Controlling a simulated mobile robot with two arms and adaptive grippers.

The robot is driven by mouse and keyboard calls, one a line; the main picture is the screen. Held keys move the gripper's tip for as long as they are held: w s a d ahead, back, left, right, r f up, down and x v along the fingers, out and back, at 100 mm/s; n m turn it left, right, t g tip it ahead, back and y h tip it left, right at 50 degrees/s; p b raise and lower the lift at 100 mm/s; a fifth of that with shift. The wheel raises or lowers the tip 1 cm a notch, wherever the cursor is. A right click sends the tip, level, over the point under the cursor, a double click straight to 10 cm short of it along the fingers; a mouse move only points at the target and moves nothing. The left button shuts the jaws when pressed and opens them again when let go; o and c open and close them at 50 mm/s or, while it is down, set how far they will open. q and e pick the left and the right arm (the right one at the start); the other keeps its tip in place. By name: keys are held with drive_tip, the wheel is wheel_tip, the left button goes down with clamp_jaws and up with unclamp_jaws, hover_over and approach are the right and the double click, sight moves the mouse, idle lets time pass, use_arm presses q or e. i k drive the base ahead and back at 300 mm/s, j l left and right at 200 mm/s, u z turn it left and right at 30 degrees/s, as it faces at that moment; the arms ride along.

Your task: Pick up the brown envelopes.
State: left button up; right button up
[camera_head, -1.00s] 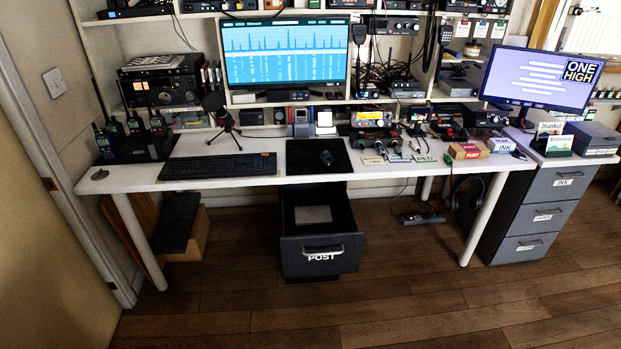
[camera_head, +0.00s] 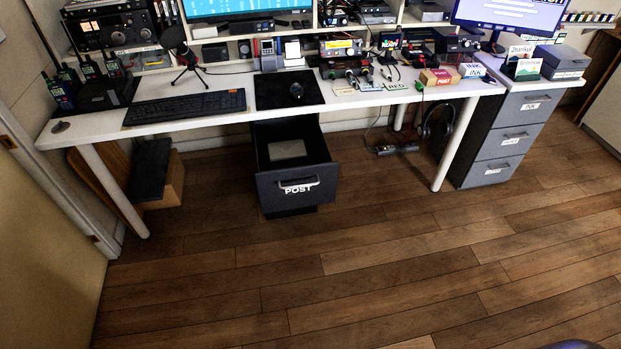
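A dark drawer labelled POST (camera_head: 298,200) stands pulled open under the middle of the white desk. A flat, pale greyish-tan rectangle (camera_head: 287,149) lies inside it. It looks like an envelope or a small stack, but I cannot tell how many pieces there are. No other brown envelopes can be made out. Neither of my grippers can be made out in the head view.
The white desk (camera_head: 200,107) holds a keyboard (camera_head: 185,107), a microphone (camera_head: 181,52) and radio gear. A drawer cabinet (camera_head: 510,135) stands at the right. Headphones (camera_head: 437,122) hang below the desk. A brown box (camera_head: 172,185) sits under its left end. The wooden floor in front is clear.

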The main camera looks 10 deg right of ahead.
sight(445, 76)
drive_tip(key=i+l, duration=0.2)
drive_tip(key=l, duration=0.15)
drive_tip(key=i+l+u, duration=0.15)
drive_tip(key=l, duration=0.25)
drive_tip(key=i+l, duration=0.2)
drive_tip(key=l, duration=0.2)
drive_tip(key=j+u, duration=0.05)
